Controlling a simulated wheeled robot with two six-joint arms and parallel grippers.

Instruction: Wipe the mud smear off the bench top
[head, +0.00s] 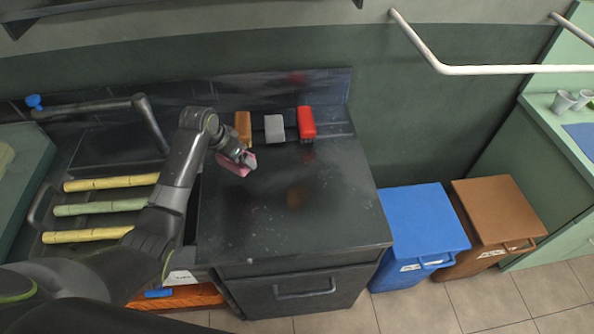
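The dark bench top (340,225) fills the middle of the head view. A faint brown mud smear (297,195) lies on it, right of centre. My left gripper (242,160) is above the back left part of the bench top, up and left of the smear. It is shut on a pink, block-like pad (234,166), partly hidden by the fingers. I cannot tell whether the pad touches the bench. My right gripper is not in view.
Orange-brown (243,128), grey (275,128) and red (306,122) blocks stand along the bench's back edge. Cane pieces (98,208) lie in a rack at left. A blue bin (425,220) and a brown bin (497,210) stand right of the bench. The bench's front is clear.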

